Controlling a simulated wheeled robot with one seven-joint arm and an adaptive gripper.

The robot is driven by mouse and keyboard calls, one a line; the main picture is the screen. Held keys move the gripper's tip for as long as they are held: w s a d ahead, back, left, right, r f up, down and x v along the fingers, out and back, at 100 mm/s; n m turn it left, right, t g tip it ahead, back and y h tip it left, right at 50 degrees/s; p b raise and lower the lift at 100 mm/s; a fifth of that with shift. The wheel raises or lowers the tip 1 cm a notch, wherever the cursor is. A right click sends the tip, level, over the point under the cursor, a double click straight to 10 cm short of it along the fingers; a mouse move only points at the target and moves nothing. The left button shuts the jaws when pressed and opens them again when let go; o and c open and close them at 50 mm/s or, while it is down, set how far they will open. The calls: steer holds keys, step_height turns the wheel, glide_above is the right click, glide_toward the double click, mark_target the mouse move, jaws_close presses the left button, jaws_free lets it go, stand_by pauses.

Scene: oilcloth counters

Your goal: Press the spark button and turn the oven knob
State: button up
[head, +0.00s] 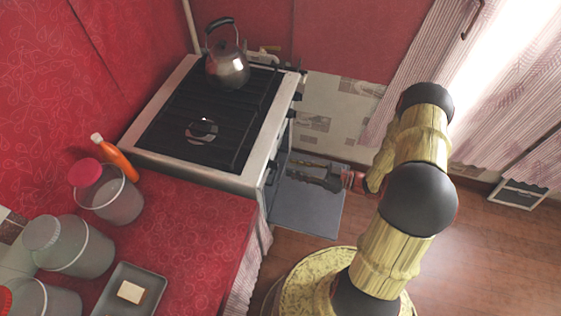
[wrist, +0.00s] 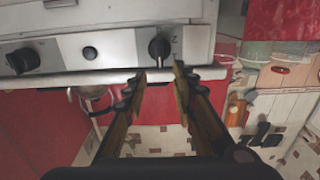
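The stove (head: 240,182) has a pale front panel, which fills the top of the wrist view (wrist: 120,50). A small round dark button (wrist: 90,53) sits between a black knob (wrist: 22,60) on the left and another black knob (wrist: 158,47) on the right. I cannot tell from labels which knob is the oven's. My gripper (head: 290,168) is beside the stove's front in the head view. In the wrist view my gripper (wrist: 160,78) is open and empty, its fingertips apart, just below the right knob in the picture. Contact with the knob is not clear.
A metal rail (wrist: 70,78) runs below the panel. A kettle (head: 228,68) stands on the stove's black grate. The red counter (head: 190,225) beside it holds jars, an orange bottle (head: 118,158) and a grey tray (head: 152,277). Wooden floor (head: 480,240) lies open at right.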

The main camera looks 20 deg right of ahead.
mark_target(273, 165)
steer(key=b+x, duration=0.1)
steer(key=x, duration=0.5)
steer(key=shift+c, duration=1)
jaws_close()
